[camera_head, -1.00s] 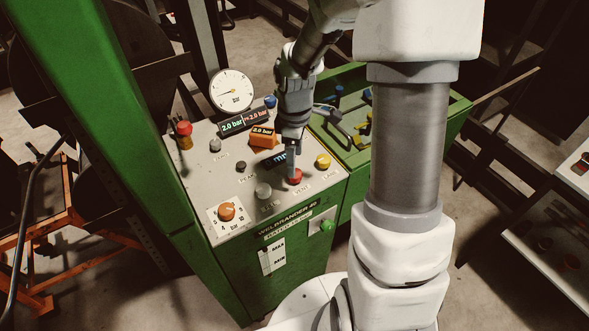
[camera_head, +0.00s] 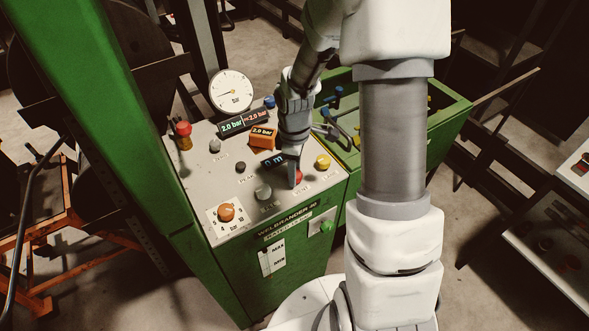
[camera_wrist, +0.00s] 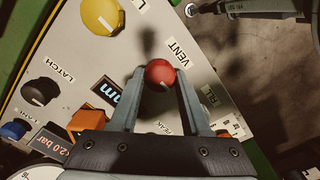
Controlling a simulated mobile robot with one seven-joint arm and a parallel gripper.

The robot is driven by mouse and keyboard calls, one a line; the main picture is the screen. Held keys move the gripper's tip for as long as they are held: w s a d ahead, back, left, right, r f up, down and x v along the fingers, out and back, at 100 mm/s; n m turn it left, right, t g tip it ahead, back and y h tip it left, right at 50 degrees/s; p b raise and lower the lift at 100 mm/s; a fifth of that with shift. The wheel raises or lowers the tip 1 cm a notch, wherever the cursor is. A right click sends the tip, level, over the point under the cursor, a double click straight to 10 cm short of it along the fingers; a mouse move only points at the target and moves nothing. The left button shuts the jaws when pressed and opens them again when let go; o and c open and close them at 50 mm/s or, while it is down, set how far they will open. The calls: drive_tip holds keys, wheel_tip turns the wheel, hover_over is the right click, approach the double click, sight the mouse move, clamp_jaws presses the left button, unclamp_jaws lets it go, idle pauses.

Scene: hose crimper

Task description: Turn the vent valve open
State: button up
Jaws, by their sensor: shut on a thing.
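The vent valve is a round red knob (camera_wrist: 160,74) beside the VENT label on the pale control panel. In the head view the red knob (camera_head: 299,177) is partly hidden behind a finger. My gripper (camera_wrist: 160,82) has one finger on each side of the knob and is shut on it. In the head view my gripper (camera_head: 295,180) reaches down to the panel from above.
On the panel (camera_head: 245,178) a yellow knob (camera_head: 322,162) sits close behind the vent knob and a grey knob (camera_head: 263,191) to its left. A green tray (camera_head: 435,122) adjoins on the right.

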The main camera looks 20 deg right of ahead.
clamp_jaws()
drive_tip(key=shift+m, duration=0.3)
drive_tip(key=m+b, duration=0.1)
drive_tip(key=m, duration=0.2)
drive_tip(key=shift+m+b, duration=0.3)
drive_tip(key=m+b, duration=0.1)
drive_tip(key=m, duration=0.3)
drive_tip(key=shift+m, duration=0.3)
drive_tip(key=m, duration=0.4)
drive_tip(key=shift+m+b, duration=0.3)
drive_tip(key=shift+b, duration=0.1)
drive_tip(key=shift+m, duration=2.2)
